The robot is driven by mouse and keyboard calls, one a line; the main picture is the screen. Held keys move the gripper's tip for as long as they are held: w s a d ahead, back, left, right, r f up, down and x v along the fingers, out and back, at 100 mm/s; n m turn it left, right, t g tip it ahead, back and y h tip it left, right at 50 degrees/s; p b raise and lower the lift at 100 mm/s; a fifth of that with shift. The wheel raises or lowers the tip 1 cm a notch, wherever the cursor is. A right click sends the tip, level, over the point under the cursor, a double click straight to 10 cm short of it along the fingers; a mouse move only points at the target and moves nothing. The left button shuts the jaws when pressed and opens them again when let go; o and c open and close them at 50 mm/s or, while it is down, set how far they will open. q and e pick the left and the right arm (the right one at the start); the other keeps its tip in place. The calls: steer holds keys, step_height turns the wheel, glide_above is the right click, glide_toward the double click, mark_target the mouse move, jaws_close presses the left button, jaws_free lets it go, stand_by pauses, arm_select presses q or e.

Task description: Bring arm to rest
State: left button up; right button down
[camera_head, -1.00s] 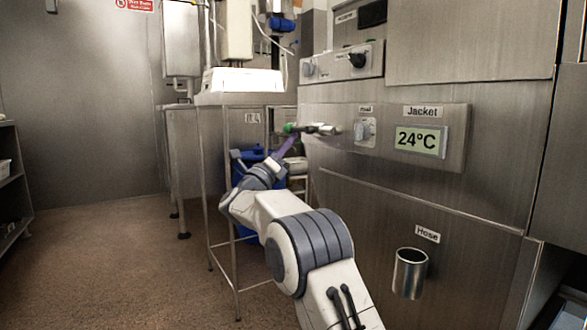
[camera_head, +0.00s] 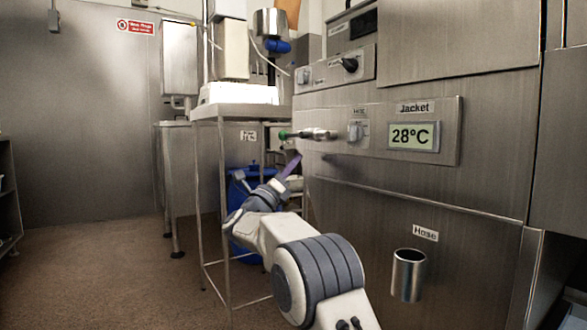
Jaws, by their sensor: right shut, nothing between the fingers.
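My right arm (camera_head: 320,275) comes in from the bottom and reaches forward in front of the steel machine. Its right gripper (camera_head: 293,166), with a purple finger part, is small and far off at the arm's end. It is shut and empty. It is just below a metal valve fitting with a green end (camera_head: 310,134) on the machine's front; I cannot tell whether they touch. My left gripper is not in view.
The steel machine (camera_head: 470,200) fills the right side, with a knob (camera_head: 355,131), a 28°C display (camera_head: 414,136) and a metal hose cup (camera_head: 408,275). A steel-legged stand (camera_head: 222,200) and a blue drum (camera_head: 240,185) are behind the arm. The floor at left is clear.

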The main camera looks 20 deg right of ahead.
steer(key=p+v, duration=0.2)
steer(key=v, duration=0.7)
steer(key=w+a+r+n+t+y+p, duration=0.1)
steer(key=a+r+n+t+y+p, duration=0.15)
steer(key=a+n+y, duration=0.5)
steer(key=w+a+r+n+t+y+p, duration=0.1)
steer(key=a+n+t+y+p, duration=0.3)
steer(key=a+n+y, duration=0.35)
steer(key=s+a+f+n+g+y+p, duration=0.4)
steer(key=s+a+n+g+y, duration=0.2)
steer(key=s+a+n+y, duration=0.6)
steer(key=s+f+n+g+h+p, duration=0.1)
steer(key=s+f+n+g+p, duration=0.2)
steer(key=s+n, duration=0.35)
steer(key=s+f+n+g+p, duration=0.2)
steer(key=s+f+n+g, duration=0.25)
steer(key=s, duration=0.35)
steer(key=s+d+f+n+g+h+p, duration=0.1)
steer(key=s+d+n+g+h+p, duration=0.25)
steer(key=s, duration=0.65)
steer(key=s+d+f+n+g+h+p, duration=0.1)
steer(key=s+d+n+g, duration=0.2)
steer(key=s+d+n, duration=0.35)
steer(key=s+d+r+p, duration=0.1)
steer(key=s+r+p, duration=0.2)
steer(key=r+p, duration=3.4)
steer(key=shift+s+m, duration=0.2)
steer(key=shift+m, duration=0.2)
